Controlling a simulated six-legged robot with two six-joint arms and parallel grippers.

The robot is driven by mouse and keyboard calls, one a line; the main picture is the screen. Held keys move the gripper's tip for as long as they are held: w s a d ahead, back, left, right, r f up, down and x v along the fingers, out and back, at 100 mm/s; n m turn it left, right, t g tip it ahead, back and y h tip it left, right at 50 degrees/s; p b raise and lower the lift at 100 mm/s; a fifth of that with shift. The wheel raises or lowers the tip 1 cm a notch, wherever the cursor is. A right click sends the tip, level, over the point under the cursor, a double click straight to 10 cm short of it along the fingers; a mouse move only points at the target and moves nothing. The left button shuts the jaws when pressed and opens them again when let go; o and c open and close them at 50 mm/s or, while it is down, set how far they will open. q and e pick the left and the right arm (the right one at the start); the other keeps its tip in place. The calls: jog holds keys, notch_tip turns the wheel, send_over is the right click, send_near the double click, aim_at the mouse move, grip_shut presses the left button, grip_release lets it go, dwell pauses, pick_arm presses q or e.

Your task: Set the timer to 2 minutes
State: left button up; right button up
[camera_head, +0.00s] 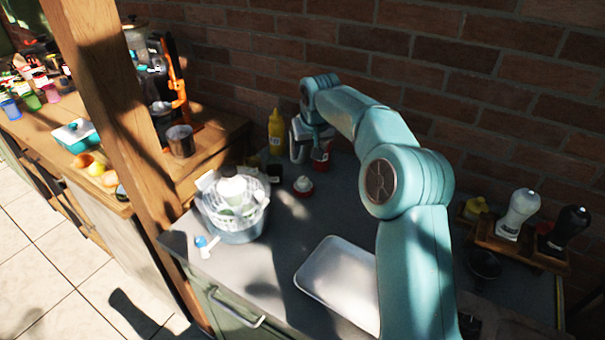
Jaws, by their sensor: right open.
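A small round thing with a red base and a white top (303,185) sits on the grey counter (265,285); it may be the timer, but its markings are too small to read. My right arm comes in from the lower right and bends over to the back of the counter. My right gripper (317,143) is open and points down there, behind and slightly right of the red and white thing and apart from it. A red object (320,160) shows just below the gripper; whether they touch I cannot tell. My left gripper is not in view.
A dish rack bowl (240,233) stands at the left, with a blue and white utensil (206,246) before it. A white tray (325,284) lies in front. A yellow bottle (276,132) stands behind. Bottles in a wooden rack (515,242) are at the right. A wooden post (115,110) rises left.

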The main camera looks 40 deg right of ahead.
aim_at(303, 180)
jog(key=p+x, duration=0.3)
jog(key=x, duration=1.1)
jog(key=shift+s+f, duration=0.1)
jog(key=shift+f, duration=0.2)
jog(key=shift+w+d+f, duration=0.1)
jog(key=shift+w+f, duration=0.15)
jog(key=shift+f, duration=0.15)
jog(key=shift+s, duration=0.15)
jog(key=shift+c, duration=0.8)
jog(key=c, duration=0.8)
